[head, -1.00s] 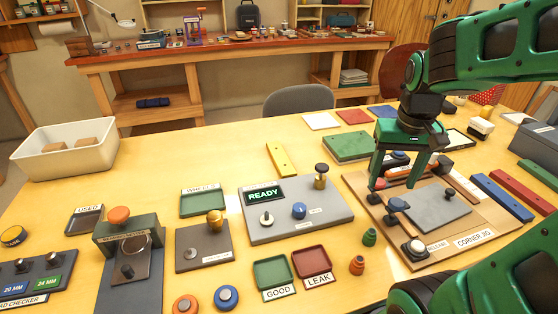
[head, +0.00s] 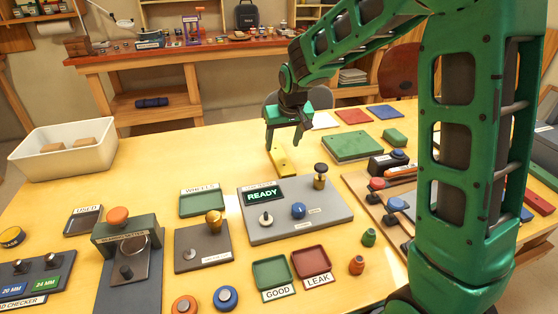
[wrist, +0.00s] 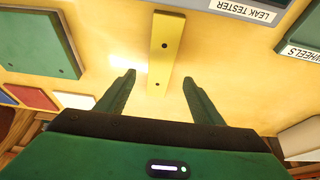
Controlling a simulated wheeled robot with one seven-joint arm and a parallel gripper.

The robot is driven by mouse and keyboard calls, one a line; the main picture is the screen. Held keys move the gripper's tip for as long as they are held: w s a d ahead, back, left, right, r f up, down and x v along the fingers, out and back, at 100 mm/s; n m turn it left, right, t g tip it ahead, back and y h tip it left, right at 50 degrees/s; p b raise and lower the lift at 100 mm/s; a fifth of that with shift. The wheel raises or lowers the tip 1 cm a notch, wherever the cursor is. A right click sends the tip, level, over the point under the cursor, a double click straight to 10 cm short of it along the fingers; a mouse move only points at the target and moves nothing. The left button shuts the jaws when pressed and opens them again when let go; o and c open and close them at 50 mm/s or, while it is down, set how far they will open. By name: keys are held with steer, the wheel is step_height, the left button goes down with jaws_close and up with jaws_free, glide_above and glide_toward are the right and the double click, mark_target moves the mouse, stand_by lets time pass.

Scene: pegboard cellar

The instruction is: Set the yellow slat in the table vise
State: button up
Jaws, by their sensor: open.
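The yellow slat (head: 281,163) lies flat on the table behind the grey leak tester plate. In the wrist view the slat (wrist: 162,50) shows two dark holes and runs lengthwise between and beyond the fingers. My gripper (head: 284,145) is open and empty above the far end of the slat. In the wrist view its fingertips (wrist: 158,76) are apart, one on each side of the slat, not visibly touching it. I cannot make out a table vise in either view; my arm hides much of the right side.
The leak tester (head: 325,222) with upright knobs stands just in front of the slat. A green block (head: 352,147) lies to its right. The corner jig (head: 358,184) is partly behind my arm. A white bin (head: 40,165) stands far left. The table left of the slat is clear.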

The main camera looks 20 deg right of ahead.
mark_target(279, 156)
steer(key=shift+x, duration=3.5)
steer(key=c, duration=1.3)
